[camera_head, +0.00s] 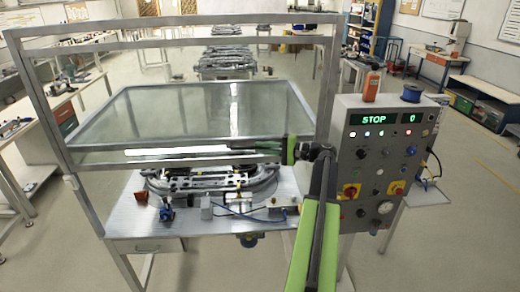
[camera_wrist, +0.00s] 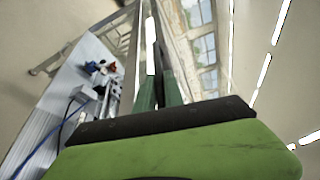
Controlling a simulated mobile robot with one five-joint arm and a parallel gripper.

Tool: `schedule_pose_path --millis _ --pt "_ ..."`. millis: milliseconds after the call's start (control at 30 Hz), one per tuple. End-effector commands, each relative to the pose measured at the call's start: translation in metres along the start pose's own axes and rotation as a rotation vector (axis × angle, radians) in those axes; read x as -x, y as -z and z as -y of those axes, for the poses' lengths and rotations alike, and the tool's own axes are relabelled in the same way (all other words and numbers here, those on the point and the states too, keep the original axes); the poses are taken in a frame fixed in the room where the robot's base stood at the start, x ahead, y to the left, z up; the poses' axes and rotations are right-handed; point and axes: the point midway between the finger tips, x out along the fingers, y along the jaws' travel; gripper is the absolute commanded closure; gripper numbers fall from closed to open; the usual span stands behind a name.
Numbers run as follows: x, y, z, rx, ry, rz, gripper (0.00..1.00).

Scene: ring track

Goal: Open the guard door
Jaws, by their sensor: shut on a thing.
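The guard door (camera_head: 100,159) is a clear panel in a grey metal frame at the front of the ring track's guard. Its lower rail runs level above the table, with a gap beneath it. A pale bar (camera_head: 165,152) lies along that rail. My gripper (camera_head: 232,149) reaches in from the right, its fingers pointing left along the rail and shut on what looks like this bar. In the wrist view, the green fingers (camera_wrist: 160,85) close around a narrow bar; the exact contact is unclear. The ring track (camera_head: 215,183) shows below the rail.
A control panel (camera_head: 385,160) with a lit STOP display stands close on the right of my arm. Small parts and blue cables lie on the table's front (camera_head: 130,222). A guard post (camera_head: 55,115) rises on the left. The floor right of the panel is mostly clear.

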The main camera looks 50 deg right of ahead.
Motion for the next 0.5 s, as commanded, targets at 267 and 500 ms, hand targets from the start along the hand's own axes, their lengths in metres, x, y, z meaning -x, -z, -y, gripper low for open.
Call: schedule_pose_path --millis 267,500 --pt "-0.0020 -0.0018 -0.0011 -0.001 -0.001 0.006 0.78" --pt "-0.0021 -0.0015 -0.0011 -0.001 -0.001 0.006 0.66"
